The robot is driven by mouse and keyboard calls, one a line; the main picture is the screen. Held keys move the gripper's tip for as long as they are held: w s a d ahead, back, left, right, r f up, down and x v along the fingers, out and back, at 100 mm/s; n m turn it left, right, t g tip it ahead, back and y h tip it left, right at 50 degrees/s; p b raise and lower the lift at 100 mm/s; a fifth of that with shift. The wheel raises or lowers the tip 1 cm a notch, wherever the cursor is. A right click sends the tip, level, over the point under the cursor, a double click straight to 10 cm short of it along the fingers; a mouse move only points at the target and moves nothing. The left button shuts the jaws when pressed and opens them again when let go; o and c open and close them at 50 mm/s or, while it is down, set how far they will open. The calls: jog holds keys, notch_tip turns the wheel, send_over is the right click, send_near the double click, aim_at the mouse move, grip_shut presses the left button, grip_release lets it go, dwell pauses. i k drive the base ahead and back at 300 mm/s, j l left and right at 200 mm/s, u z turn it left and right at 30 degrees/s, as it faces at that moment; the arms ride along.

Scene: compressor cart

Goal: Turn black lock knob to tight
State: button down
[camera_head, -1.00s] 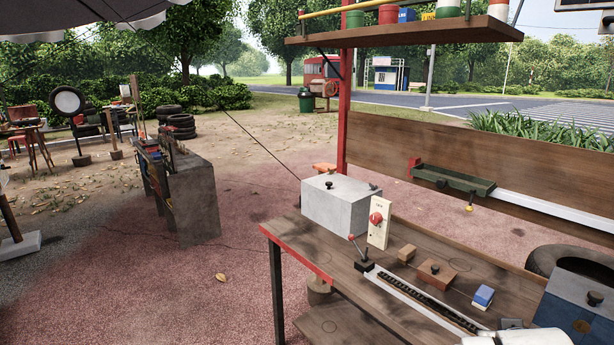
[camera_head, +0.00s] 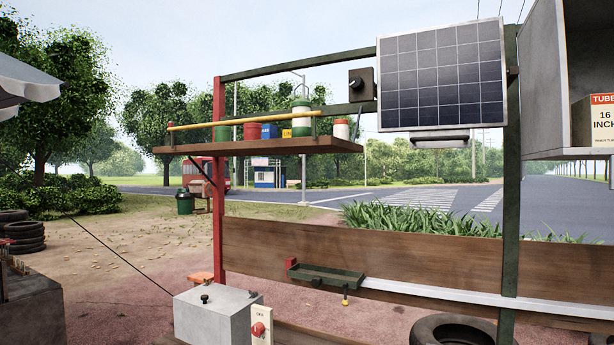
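Several black knobs show, and none has a readable tight mark. One (camera_head: 316,282) is on the front of the green tray (camera_head: 345,275) on the back board. Another (camera_head: 355,85) is on a dark box on the upper frame, left of the solar panel. A small one (camera_head: 205,299) stands on top of the grey box (camera_head: 212,318) at lower left. I cannot tell from the view which is the lock knob. A yellow-tipped part (camera_head: 345,299) hangs by the tray's right end. My gripper is not in view.
A white rail (camera_head: 430,297) runs right from the tray along the wooden board (camera_head: 400,256). A shelf (camera_head: 260,147) with several cans is above. The solar panel (camera_head: 440,75) and a grey cabinet (camera_head: 540,80) are at upper right. A tyre (camera_head: 452,330) lies below the board.

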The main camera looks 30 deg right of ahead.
aim_at(356, 83)
jog(key=z, duration=0.75)
jog(key=i, duration=0.55)
